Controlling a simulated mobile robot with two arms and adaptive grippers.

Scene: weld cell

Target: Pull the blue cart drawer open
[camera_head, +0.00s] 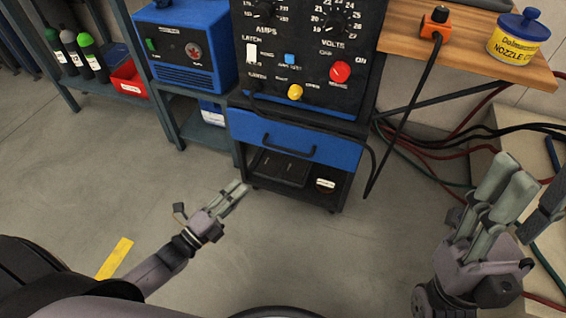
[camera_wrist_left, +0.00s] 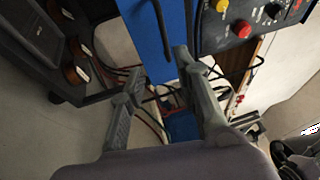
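The blue drawer (camera_head: 337,150) is in the cart under the welding machine, and its front looks flush with the cart. Its black bar handle (camera_head: 287,147) runs across the front. In the left wrist view the blue drawer front (camera_wrist_left: 146,34) stands at the top centre, with the dark handle (camera_wrist_left: 162,30) along it. My left gripper (camera_head: 237,192) is open and empty, below and left of the handle in the head view, apart from it. Its two fingers are spread in the left wrist view (camera_wrist_left: 158,78). My right gripper (camera_head: 528,200) is open and empty at the right, far from the drawer.
The welding machine (camera_head: 310,75) stands on the cart, above an open shelf (camera_head: 312,193). A blue unit (camera_head: 190,50) is at the left. A wooden bench (camera_head: 470,50) with a nozzle tub (camera_head: 517,38) is at the right, cables below. The floor before the cart is clear.

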